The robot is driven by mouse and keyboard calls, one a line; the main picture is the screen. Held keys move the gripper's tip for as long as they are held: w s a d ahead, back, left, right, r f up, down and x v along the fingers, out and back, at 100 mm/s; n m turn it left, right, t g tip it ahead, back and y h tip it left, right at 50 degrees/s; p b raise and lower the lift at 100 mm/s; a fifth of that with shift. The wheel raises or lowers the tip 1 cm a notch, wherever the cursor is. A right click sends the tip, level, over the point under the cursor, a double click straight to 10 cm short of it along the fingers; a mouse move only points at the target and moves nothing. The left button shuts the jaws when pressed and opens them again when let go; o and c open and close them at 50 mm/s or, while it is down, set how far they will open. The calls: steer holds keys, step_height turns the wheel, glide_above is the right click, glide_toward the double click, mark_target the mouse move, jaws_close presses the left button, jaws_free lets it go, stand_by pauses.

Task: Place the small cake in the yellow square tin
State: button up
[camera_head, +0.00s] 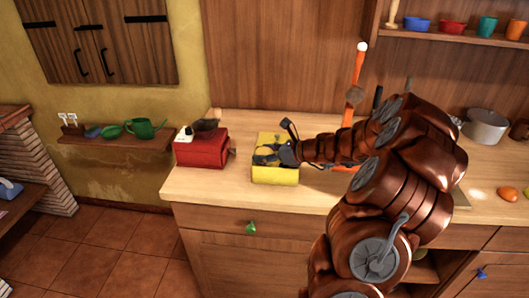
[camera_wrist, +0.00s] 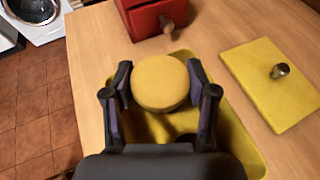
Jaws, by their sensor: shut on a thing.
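The small cake (camera_wrist: 160,82) is round and yellow-tan. In the wrist view it sits between the two fingers of my gripper (camera_wrist: 160,92), which is shut on its sides. The yellow square tin (camera_wrist: 238,140) is open and lies below and around the cake in that view, partly hidden by my gripper. In the head view the tin (camera_head: 275,178) stands near the counter's front edge, with my gripper (camera_head: 266,156) over its opening. The cake cannot be made out there. Whether the cake touches the tin's floor cannot be told.
A flat yellow lid (camera_wrist: 262,100) with a knob lies right of the tin in the wrist view. A red box (camera_head: 203,150) stands left of the tin. An orange post (camera_head: 354,85) rises behind my arm. A pot (camera_head: 486,126) stands far right.

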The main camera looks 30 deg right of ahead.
steer(key=shift+f, duration=0.2)
steer(key=o, duration=1.1)
steer(key=shift+o, duration=0.2)
steer(key=shift+r, duration=0.5)
steer(key=b+v, duration=0.1)
steer(key=v, duration=1.1)
steer(key=s+a+f+n+g+y, duration=0.1)
steer(key=s+a+n+g, duration=0.5)
steer(key=a, duration=0.8)
steer(key=s+a+n+g+y, duration=0.1)
steer(key=a+n+g, duration=0.2)
steer(key=a+n, duration=0.8)
steer(key=s+a+f+n+g+h, duration=0.1)
steer(key=s+a+n+g+h, duration=0.1)
steer(key=s+a+n, duration=0.3)
steer(key=s+a+f+n+g+h, duration=0.1)
steer(key=s+a+g+h, duration=0.15)
steer(key=s, duration=0.45)
steer(key=s+d+f+n+h, duration=0.1)
steer(key=s+d+n+h, duration=0.2)
steer(key=s+n, duration=0.4)
steer(key=shift+s+d+n, duration=0.25)
steer(key=shift+s+n, duration=0.05)
steer(key=shift+s, duration=0.75)
